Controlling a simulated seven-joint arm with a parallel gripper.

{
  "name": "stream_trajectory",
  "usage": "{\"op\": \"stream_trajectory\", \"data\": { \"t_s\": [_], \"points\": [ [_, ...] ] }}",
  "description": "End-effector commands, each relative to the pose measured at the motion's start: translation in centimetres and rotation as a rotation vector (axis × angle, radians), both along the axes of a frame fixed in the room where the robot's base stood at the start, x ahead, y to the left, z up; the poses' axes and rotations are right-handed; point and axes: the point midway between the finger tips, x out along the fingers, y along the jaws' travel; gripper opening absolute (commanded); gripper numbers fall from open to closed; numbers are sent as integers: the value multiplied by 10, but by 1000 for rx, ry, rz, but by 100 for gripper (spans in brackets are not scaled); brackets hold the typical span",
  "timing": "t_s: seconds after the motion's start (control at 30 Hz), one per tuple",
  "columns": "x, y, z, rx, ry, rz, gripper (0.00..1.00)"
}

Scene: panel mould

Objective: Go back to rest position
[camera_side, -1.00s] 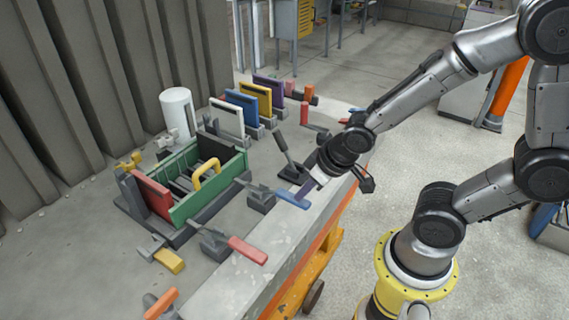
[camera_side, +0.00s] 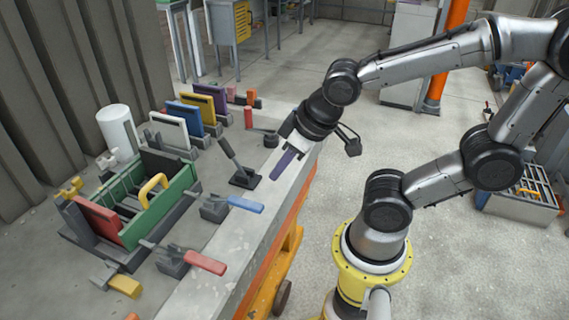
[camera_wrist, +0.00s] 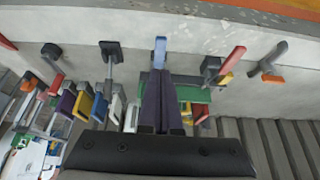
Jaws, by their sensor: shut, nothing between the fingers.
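My gripper (camera_side: 284,163) is above the front edge of the workbench in the side view, pointing down with its purple-grey fingers together and nothing between them. In the wrist view the closed fingers (camera_wrist: 160,100) fill the middle. The green panel mould (camera_side: 172,205) with a yellow handle (camera_side: 152,190) stands on the bench to the left of my gripper, apart from it. A red panel (camera_side: 98,220) is at its near end. The blue-handled clamp (camera_side: 245,204) and a black lever (camera_side: 238,168) stand between the mould and my gripper.
A red-handled clamp (camera_side: 205,262) and a yellow-handled clamp (camera_side: 124,286) lie along the bench's near side. White, blue, yellow and purple panels (camera_side: 212,100) stand in a row behind the mould. A white cylinder (camera_side: 118,132) is at the back.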

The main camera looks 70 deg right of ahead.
Motion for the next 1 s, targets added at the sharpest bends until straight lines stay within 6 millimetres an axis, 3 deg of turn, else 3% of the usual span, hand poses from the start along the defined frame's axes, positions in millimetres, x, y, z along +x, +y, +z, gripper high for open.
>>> {"op": "stream_trajectory", "data": {
  "t_s": [0.2,0.5,0.63,0.83,1.0],
  "points": [
    [-11,0,11,0,0,0,0],
    [-11,-1,12,0,-3,-7,0],
    [-10,-6,29,8,-43,-37,0],
    [-26,-12,53,10,-60,-48,0],
    [-42,-10,56,5,-29,-16,0]
  ]
}}
